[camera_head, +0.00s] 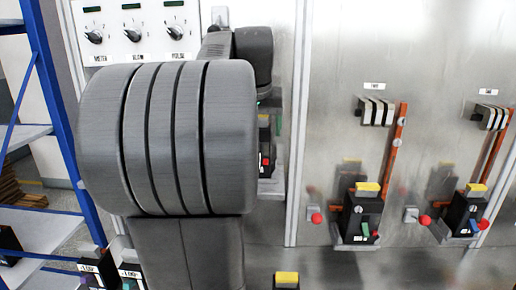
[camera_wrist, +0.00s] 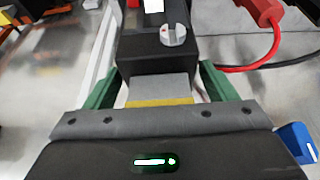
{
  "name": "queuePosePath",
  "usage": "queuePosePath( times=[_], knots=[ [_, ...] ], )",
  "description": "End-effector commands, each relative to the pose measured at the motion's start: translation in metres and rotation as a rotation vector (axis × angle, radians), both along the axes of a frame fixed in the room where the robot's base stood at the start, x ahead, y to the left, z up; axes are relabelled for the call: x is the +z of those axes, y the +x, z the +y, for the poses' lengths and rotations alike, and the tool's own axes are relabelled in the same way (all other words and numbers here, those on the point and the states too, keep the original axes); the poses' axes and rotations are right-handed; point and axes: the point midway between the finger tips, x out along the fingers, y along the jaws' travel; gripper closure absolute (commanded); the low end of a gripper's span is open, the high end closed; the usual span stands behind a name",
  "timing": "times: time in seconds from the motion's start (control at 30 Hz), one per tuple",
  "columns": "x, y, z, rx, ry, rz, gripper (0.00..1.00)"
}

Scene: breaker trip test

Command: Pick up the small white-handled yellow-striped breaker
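In the wrist view a breaker with a black body (camera_wrist: 150,48) and a grey-white dial (camera_wrist: 174,35) lies straight ahead of my gripper (camera_wrist: 160,84). Its pale grey-white handle block (camera_wrist: 160,88) carries a yellow stripe (camera_wrist: 160,102) at the near end. My two green fingers stand apart, one on each side of this block. A narrow gap shows beside the block on both sides; whether the tips touch the black body I cannot tell.
A metal panel (camera_head: 345,50) holds black, yellow-topped breakers (camera_head: 361,216) on the right. A dial panel (camera_head: 137,28) is at upper left, beside a blue-framed shelf (camera_head: 58,118). In the wrist view a red connector (camera_wrist: 262,10) with red and black cables lies upper right, a blue part (camera_wrist: 299,142) lower right.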

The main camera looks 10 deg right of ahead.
Motion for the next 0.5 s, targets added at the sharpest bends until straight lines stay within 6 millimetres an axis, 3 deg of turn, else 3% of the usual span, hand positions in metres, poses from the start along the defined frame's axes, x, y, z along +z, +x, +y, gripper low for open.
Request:
queuePosePath(
  times=[0.03, 0.37, 0.5],
  knots=[
    [0.0001, 0.0, 0.0, 0.0, 0.0, 0.0, 0.32],
    [0.0003, 0.0, 0.0, 0.0, 0.0, 0.0, 0.97],
    [0.0016, 0.0, -0.0001, 0.0, -0.001, -0.003, 1.0]
  ],
)
